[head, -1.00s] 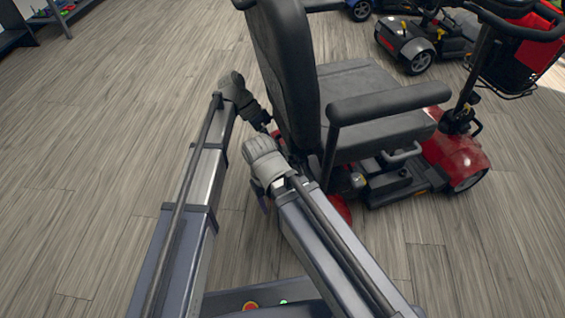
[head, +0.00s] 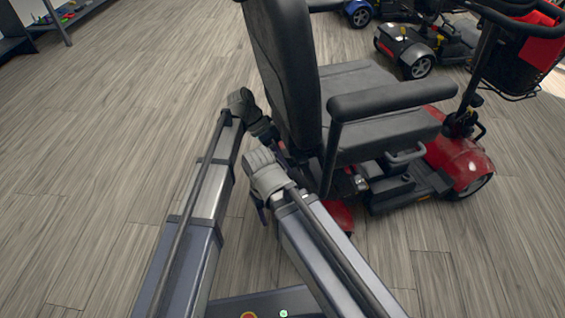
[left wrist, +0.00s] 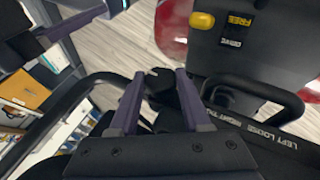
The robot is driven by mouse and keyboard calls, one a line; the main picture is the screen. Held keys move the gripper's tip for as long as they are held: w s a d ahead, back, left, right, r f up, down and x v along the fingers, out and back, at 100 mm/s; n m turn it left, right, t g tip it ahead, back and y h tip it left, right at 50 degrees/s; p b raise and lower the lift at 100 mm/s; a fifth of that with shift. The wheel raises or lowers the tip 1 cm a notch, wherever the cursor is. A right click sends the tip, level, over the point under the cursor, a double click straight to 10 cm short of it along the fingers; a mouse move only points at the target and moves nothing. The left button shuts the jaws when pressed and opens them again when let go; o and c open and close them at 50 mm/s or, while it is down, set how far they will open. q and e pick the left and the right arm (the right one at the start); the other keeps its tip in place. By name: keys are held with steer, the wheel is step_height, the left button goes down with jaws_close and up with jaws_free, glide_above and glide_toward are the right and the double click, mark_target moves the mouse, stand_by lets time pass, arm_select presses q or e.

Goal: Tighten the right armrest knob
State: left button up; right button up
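The red scooter (head: 460,160) stands right of centre in the head view. Its grey seat (head: 385,135) has a black armrest (head: 390,100) on the near side. In the left wrist view a black knob (left wrist: 162,84) with a small pale mark lies between my left gripper's purple fingers (left wrist: 160,92). The fingers stand apart, with a gap visible beside the knob. In the head view my left gripper (head: 282,146) is low behind the seat back, partly hidden. My right gripper (head: 262,206) is mostly hidden beneath its wrist, near the scooter's rear; its opening cannot be seen.
The seat back (head: 285,75) rises close beside my left arm. A yellow lever (left wrist: 202,20) with a FREE/DRIVE label shows in the left wrist view. Other scooters (head: 410,45) stand at the back right. The wooden floor on the left is clear.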

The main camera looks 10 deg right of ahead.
arm_select(q)
jaws_close()
steer(key=t+p, duration=0.2)
steer(key=shift+s+m+t+y, duration=0.15)
steer(key=shift+m+t+y, duration=0.15)
steer(key=shift+r, duration=0.1)
steer(key=o, duration=0.6)
jaws_free()
steer(key=shift+c, duration=0.2)
